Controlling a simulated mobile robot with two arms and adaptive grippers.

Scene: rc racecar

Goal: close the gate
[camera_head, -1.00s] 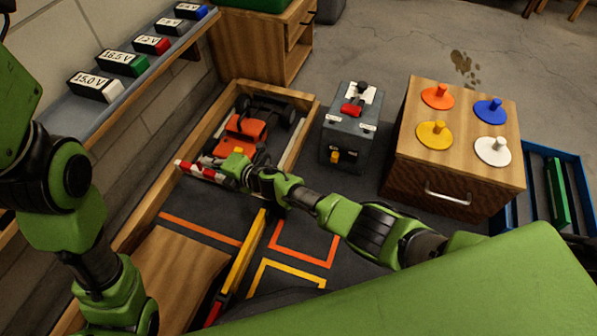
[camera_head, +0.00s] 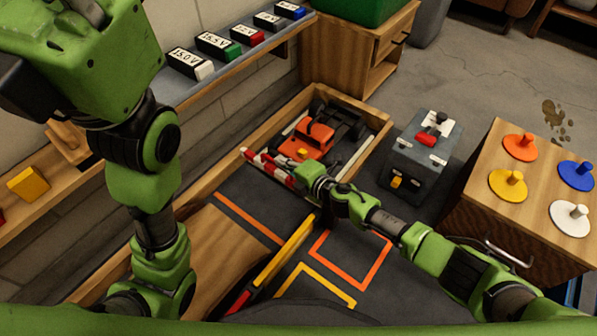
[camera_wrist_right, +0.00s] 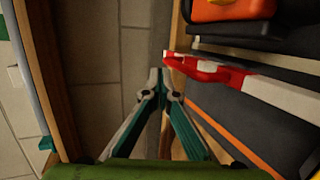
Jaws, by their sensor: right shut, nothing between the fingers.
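The gate is a red-and-white striped bar (camera_head: 256,160) across the near end of a wooden-walled bay. An orange car (camera_head: 316,137) with black wheels stands in the bay behind it. My right gripper (camera_head: 299,167) is beside the gate's right part in the head view, with its fingertips partly hidden there. In the right wrist view the gripper (camera_wrist_right: 158,77) is shut and empty, its tips close to the end of the gate (camera_wrist_right: 235,77). I cannot tell whether they touch. My left arm stands at the left; its gripper is out of view.
A grey box with a red switch (camera_head: 425,160) stands right of the bay. A wooden cabinet with coloured knobs (camera_head: 470,200) is farther right. A shelf with labelled battery blocks (camera_head: 190,63) runs along the left wall.

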